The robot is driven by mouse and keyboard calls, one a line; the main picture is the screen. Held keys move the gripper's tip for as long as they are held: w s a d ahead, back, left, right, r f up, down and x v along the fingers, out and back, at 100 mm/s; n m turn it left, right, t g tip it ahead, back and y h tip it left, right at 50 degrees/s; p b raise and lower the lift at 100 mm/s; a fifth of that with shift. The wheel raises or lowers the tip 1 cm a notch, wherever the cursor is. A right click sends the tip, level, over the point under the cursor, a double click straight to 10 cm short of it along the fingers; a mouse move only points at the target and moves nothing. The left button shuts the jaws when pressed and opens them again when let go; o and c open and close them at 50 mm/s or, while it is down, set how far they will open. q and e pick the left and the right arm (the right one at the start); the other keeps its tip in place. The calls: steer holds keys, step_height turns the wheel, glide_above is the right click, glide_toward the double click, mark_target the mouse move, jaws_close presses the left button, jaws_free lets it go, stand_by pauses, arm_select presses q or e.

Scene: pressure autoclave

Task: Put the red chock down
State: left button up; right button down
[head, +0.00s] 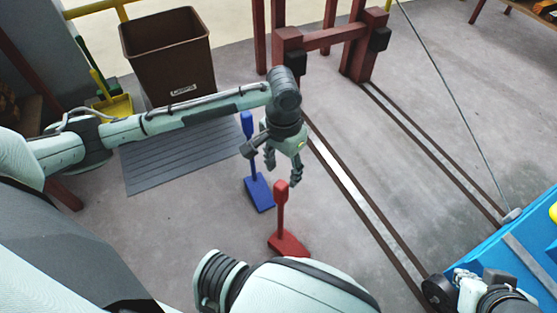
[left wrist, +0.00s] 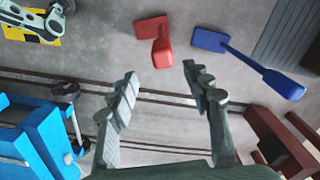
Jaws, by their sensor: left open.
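The red chock (head: 288,244) rests on the concrete floor, its handle pointing up. It also shows in the left wrist view (left wrist: 151,28), where its handle end is just beyond my fingertips. My left gripper (head: 283,172) is open and empty, above the handle and apart from it. Its two spread fingers (left wrist: 158,80) have only floor between them in the left wrist view. A blue chock (head: 259,193) stands on the floor just behind and left of the red one. My right gripper (head: 475,287) is partly in view at the bottom right; its jaws cannot be made out.
A blue cart (head: 525,245) stands at the right. Floor rails (head: 350,188) run diagonally from a dark red frame (head: 332,40). A brown bin (head: 167,55) and a grey slatted mat (head: 180,155) lie to the left. Floor between red chock and rails is clear.

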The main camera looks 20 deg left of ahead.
arm_select(q)
steer(key=s+d+m+t+h, duration=0.1)
steer(key=s+d+t+h, duration=0.2)
steer(key=d, duration=0.5)
steer(key=s+a+r+n+t+y, duration=0.1)
steer(key=s+a+y, duration=0.1)
steer(key=a, duration=0.5)
steer(key=s+a+r+n+t+y, duration=0.1)
steer(key=s+a+t+y, duration=0.1)
steer(key=s+a, duration=0.2)
steer(key=a, duration=0.3)
steer(key=shift+s+a+r+t, duration=0.25)
steer(key=shift+a+t, duration=0.05)
steer(key=shift+a, duration=0.05)
